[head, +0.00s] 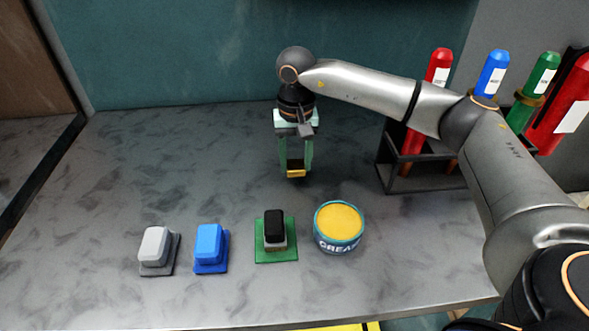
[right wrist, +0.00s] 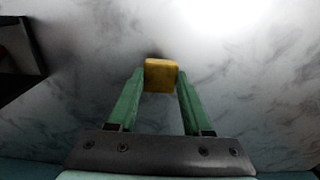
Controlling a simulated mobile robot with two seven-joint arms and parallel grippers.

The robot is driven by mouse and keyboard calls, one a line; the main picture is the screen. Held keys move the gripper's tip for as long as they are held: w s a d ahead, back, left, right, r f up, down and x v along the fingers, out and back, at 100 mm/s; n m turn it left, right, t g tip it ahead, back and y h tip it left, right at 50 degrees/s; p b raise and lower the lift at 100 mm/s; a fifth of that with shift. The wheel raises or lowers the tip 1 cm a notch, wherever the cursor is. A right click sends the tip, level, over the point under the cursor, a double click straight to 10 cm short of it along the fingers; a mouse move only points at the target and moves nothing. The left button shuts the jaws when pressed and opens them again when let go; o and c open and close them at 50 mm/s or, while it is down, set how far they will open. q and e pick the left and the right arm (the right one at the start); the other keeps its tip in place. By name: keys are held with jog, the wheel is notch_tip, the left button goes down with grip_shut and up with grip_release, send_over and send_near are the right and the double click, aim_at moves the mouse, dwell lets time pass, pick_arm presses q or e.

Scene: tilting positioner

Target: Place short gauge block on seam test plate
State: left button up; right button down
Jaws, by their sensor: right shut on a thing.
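My right gripper (head: 296,172), with green fingers, is shut on a small yellow block (head: 296,173), held above the grey table and behind the row of objects. In the right wrist view the yellow block (right wrist: 161,75) sits between the fingertips (right wrist: 160,88). It looks like the gauge block, but no label shows. A flat green plate (head: 262,254) lies on the table with a black-topped grey block (head: 275,226) on it. I cannot tell for sure which thing is the seam test plate. My left gripper is not in view.
A grey block on a base (head: 156,246), a blue one (head: 209,245) and a grease tin with a yellow top (head: 339,223) stand in the front row. A dark rack (head: 405,181) with red, blue and green bottles stands at right. The table's left and back are clear.

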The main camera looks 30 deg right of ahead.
aim_at(295, 164)
jog(key=shift+w+f, duration=0.2)
notch_tip(295, 164, down, 3)
jog(key=shift+f+p, duration=0.1)
jog(key=shift+p, duration=0.2)
jog(key=shift+f, duration=0.15)
jog(key=shift+c, duration=1.7)
grip_release()
